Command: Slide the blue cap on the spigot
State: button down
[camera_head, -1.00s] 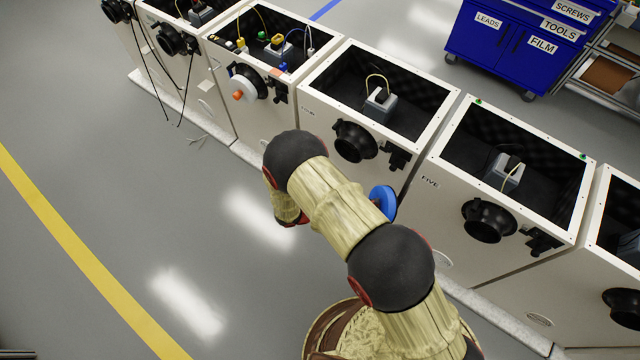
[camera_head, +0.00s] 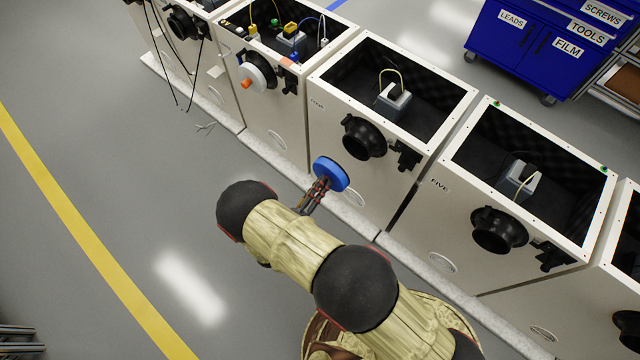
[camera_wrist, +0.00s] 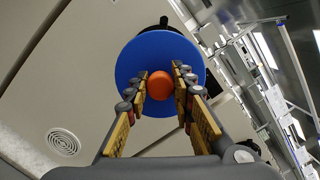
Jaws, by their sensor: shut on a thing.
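The blue cap (camera_head: 331,173) is a round disc held at the tip of my gripper (camera_head: 318,190), in front of the cabinet labelled FOUR. In the wrist view the blue cap (camera_wrist: 160,52) faces me, and my gripper (camera_wrist: 160,85) is shut on its orange knob (camera_wrist: 160,85). A black round spigot (camera_head: 363,138) sticks out of that cabinet's front, above and right of the cap in the head view. The cap and spigot are apart there. In the wrist view a dark part shows behind the cap's upper right edge; most of what lies behind is hidden.
The cabinet to the left carries a white cap with an orange knob (camera_head: 248,84). Cabinet FIVE (camera_head: 497,230) on the right has a bare black spigot. A black fitting (camera_head: 405,155) sits beside the near spigot. Open grey floor (camera_head: 120,180) lies left.

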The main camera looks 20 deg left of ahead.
jog(key=d+x, duration=0.1)
jog(key=x, duration=1)
jog(key=shift+f+b, duration=0.4)
jog(key=shift+b, duration=0.05)
jog(key=shift+d+b+x, duration=0.25)
jog(key=shift+b+x, duration=0.05)
jog(key=shift+x, duration=1.35)
dwell(2.0)
jog(key=shift+s+f, duration=0.1)
jog(key=c, duration=1.5)
grip_release()
jog(key=shift+o, duration=0.2)
jog(key=v, duration=1.2)
jog(key=shift+f, duration=0.1)
